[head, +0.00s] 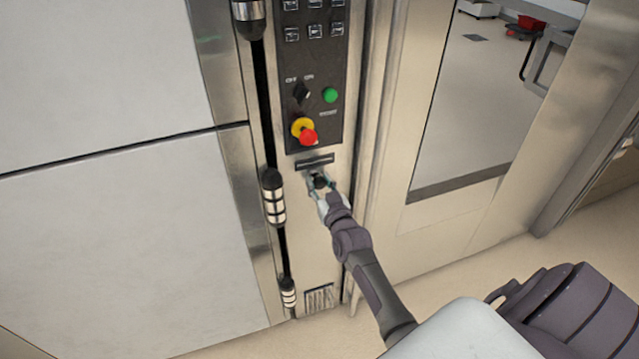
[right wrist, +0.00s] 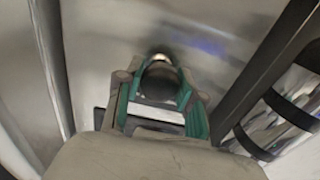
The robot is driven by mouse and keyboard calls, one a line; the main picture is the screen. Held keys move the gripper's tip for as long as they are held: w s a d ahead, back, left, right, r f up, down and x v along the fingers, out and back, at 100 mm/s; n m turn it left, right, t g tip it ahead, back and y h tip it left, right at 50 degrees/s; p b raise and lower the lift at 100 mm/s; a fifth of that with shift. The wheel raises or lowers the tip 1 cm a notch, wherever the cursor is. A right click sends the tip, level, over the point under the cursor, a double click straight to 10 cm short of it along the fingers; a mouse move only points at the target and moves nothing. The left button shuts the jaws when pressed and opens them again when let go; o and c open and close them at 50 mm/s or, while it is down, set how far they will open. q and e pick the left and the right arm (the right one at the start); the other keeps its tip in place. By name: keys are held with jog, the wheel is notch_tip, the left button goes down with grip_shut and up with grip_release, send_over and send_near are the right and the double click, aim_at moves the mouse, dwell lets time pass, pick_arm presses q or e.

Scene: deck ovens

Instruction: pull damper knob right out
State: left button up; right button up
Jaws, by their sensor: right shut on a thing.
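The damper knob (head: 320,181) is a small dark round knob on the steel oven front, just below a dark label plate (head: 314,162). My right gripper (head: 321,183) is at the knob, with one finger on each side of it. In the right wrist view the dark knob (right wrist: 160,80), with a shiny collar behind it, sits between the green-padded fingertips (right wrist: 158,98), which are shut on it. How far the knob stands out from the panel is hard to tell. My left gripper is not in view.
Above is a black control panel (head: 312,60) with a red stop button (head: 308,137) on a yellow base and a green button (head: 330,95). A black rail with shiny handles (head: 273,196) runs down to the left. A vent grille (head: 319,299) is below.

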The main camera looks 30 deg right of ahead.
aim_at(321, 186)
grip_shut()
jog(key=p+v, duration=0.3)
jog(key=v, duration=0.1)
jog(key=shift+s+r, duration=0.1)
jog(key=shift+s, duration=0.3)
jog(key=shift+s+a, duration=0.1)
jog(key=shift+s, duration=0.2)
jog(key=shift+w+f, duration=0.1)
jog(key=shift+f, duration=0.15)
jog(key=o, duration=0.6)
grip_release()
jog(key=o, duration=0.4)
jog(key=shift+s+r, duration=0.15)
jog(key=shift+s, duration=0.05)
